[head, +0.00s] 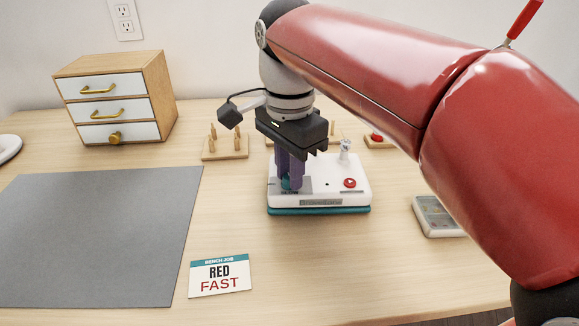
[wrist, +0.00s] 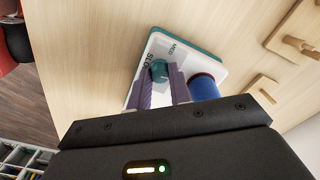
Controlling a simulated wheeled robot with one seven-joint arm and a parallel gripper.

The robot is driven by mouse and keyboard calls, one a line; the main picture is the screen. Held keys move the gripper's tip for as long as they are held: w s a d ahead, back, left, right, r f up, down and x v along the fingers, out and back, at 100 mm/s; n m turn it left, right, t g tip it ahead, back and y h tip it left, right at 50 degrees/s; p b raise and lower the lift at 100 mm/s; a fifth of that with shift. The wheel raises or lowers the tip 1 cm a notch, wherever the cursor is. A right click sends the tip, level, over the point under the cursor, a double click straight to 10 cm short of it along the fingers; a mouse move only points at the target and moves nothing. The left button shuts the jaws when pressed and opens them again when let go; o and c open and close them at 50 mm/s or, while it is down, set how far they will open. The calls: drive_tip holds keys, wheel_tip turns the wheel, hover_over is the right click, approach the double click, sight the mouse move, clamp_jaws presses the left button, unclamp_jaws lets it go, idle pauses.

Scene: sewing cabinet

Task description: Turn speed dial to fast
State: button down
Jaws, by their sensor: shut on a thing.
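The speed dial (wrist: 159,70) is a small teal knob on top of a white machine with a teal base (head: 320,210). My gripper (head: 289,184) points down at the machine's left part, and its purple fingers are shut on the dial, one on each side. In the wrist view the gripper (wrist: 160,80) shows the knob between the fingertips.
The machine also bears a red button (head: 349,183) and a metal post (head: 345,150). A blue spool (wrist: 203,87) shows close to my finger. A grey mat (head: 95,235), wooden drawers (head: 118,98), a peg stand (head: 226,150) and a tray (head: 437,216) stand around.

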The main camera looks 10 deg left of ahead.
drive_tip(key=shift+m, duration=0.8)
drive_tip(key=c, duration=1.3)
unclamp_jaws()
wheel_tip(320, 180, up, 8)
drive_tip(key=shift+f, duration=0.1)
